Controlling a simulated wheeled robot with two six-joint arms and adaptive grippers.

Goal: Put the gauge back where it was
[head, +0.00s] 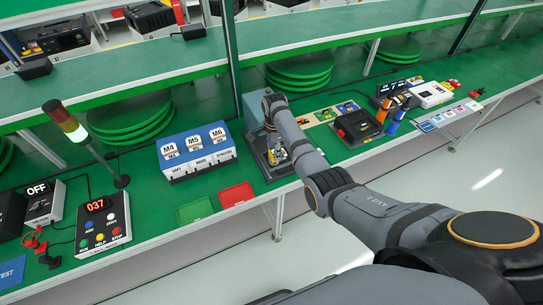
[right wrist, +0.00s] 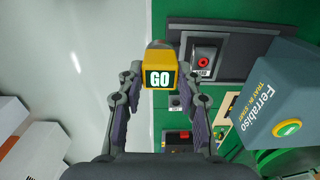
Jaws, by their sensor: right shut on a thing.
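In the head view the right gripper (head: 275,154) is low over a dark plate (head: 262,172) near the bench's front edge, and the gauge is mostly hidden there. The plate also shows in the right wrist view (right wrist: 232,68), bearing a grey block with a red round part (right wrist: 203,62) right of the gauge. I cannot tell whether the gauge touches the plate. My left gripper is out of view.
A blue-grey Ferrabiso box (right wrist: 285,95) with a green button stands close to the right gripper. The blue M4-M5-M6 bin unit (head: 198,160) and green and red trays (head: 236,195) lie left. A black device (head: 357,128) stands right. The bench front drops to open floor.

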